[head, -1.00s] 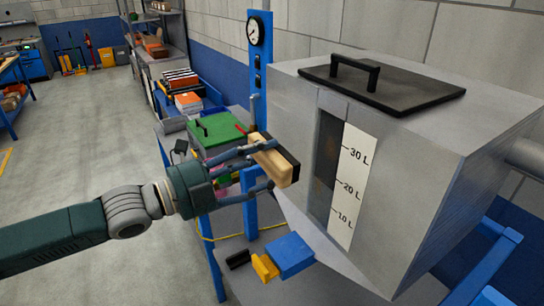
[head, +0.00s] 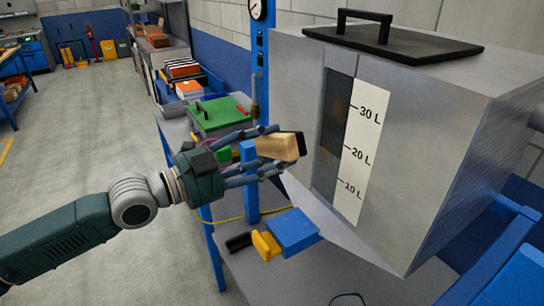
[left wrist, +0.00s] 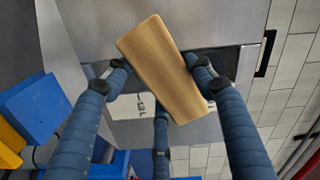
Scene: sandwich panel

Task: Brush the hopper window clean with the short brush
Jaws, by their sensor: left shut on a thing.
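The hopper (head: 440,140) is a large grey metal box with a black lid (head: 392,42) on top. Its dark window (head: 335,115) is a tall strip beside a white scale marked 10 L, 20 L and 30 L; brownish smudges show on it. My left gripper (head: 268,150) is shut on the short brush (head: 278,147), a tan wooden block with dark bristles facing the hopper. The brush is just left of the window, seemingly apart from it. In the left wrist view the brush's wooden back (left wrist: 163,68) lies between my fingers and covers part of the window. My right gripper is not in view.
Below the hopper, a bench holds a blue block (head: 292,231), a yellow piece (head: 266,246) and a black piece (head: 239,242). A blue post with a gauge (head: 257,10) stands behind. A green-lidded box (head: 216,115) is further back. Open floor lies left.

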